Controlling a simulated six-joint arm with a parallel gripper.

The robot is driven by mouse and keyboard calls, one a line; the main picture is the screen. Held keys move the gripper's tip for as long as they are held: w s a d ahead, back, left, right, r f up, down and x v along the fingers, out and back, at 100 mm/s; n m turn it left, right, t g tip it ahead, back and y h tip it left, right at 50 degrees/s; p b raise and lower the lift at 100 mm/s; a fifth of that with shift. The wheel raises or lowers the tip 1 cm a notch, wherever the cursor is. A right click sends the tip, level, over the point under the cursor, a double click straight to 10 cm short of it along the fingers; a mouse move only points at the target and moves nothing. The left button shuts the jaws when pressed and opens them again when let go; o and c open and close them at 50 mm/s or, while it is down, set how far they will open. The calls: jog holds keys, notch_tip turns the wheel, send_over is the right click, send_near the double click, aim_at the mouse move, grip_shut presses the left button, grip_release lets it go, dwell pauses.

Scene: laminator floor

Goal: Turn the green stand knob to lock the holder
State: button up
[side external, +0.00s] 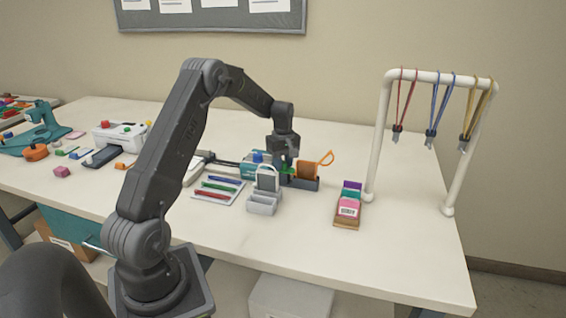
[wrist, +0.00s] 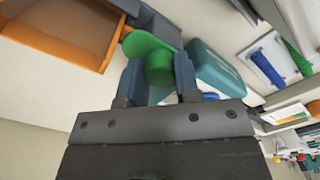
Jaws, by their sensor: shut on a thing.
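The green stand knob (wrist: 158,66) shows between my two fingers in the wrist view, with a flat green lobe beside it. My gripper (wrist: 158,78) is shut on the knob, one finger on each side. In the side view my gripper (side external: 285,160) reaches down behind a light grey stand, and a bit of the green knob (side external: 291,171) shows beside it. The orange holder (side external: 307,170) stands upright on a dark grey base (side external: 305,184) just right of my gripper, with an orange loop at its top. It is also at the upper left of the wrist view (wrist: 60,44).
A teal device (side external: 250,170) with a blue knob is close left of my gripper. A light grey stand (side external: 263,204), a tray of colored pens (side external: 217,189) and a card box (side external: 347,210) stand nearby. A white rack (side external: 379,130) with hanging lanyards is at right.

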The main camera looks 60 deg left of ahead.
aim_at(283, 162)
jog(key=o, duration=0.9)
jog(key=shift+o, duration=0.2)
notch_tip(283, 162, up, 14)
jog(key=shift+f, duration=0.1)
